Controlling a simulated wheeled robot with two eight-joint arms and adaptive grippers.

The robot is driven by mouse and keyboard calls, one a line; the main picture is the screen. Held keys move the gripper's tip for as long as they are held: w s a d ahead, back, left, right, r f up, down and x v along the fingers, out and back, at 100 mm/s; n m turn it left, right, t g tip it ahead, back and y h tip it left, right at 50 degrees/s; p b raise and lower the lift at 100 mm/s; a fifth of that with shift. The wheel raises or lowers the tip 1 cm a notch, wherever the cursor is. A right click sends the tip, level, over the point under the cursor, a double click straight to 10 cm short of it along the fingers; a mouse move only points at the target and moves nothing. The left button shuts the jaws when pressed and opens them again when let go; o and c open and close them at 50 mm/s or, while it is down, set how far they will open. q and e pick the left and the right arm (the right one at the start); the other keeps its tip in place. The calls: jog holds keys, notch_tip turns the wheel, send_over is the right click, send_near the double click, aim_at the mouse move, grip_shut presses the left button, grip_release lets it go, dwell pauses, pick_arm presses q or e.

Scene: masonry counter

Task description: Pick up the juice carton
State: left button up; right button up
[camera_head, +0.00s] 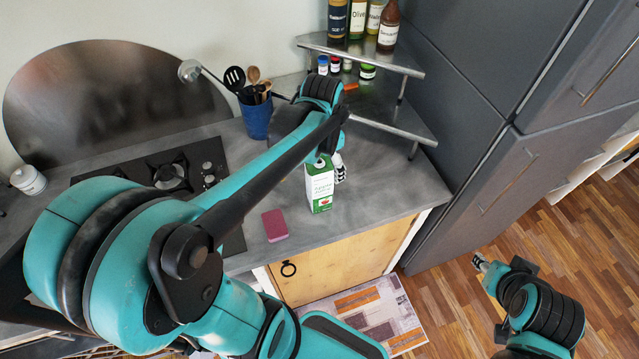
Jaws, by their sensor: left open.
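The juice carton (320,190), white and green with a red fruit picture low on its front, stands upright on the grey counter (385,197) near its front edge. My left arm reaches over the counter from the left. My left gripper (339,169) is open, just behind and right of the carton's upper part. The carton and my arm partly hide it, and I cannot tell whether it touches the carton. My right gripper (479,263) is over the floor at the right, well away from the carton; its jaws are too small to read.
A pink sponge (275,225) lies left of the carton. A blue utensil holder (257,118) and a metal corner shelf (375,58) with bottles and jars stand behind. A black hob (190,172) is at the left, partly behind my arm. A tall grey cabinet (480,100) bounds the right.

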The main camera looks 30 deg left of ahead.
aim_at(319, 185)
pick_arm(q)
jog(key=w+a+f+m, duration=0.1)
jog(key=w+a+f+m+g, duration=0.1)
jog(key=a+f, duration=0.1)
jog(key=shift+w+f+g, duration=0.3)
jog(key=shift+w, duration=0.1)
jog(key=shift+a+f, duration=0.15)
jog(key=shift+f, duration=0.15)
jog(key=f, duration=0.5)
jog(key=f+b, duration=0.1)
jog(key=f, duration=0.1)
jog(key=shift+s+a+f, duration=0.1)
jog(key=shift+s+f, duration=0.15)
jog(key=shift+s, duration=0.05)
grip_shut()
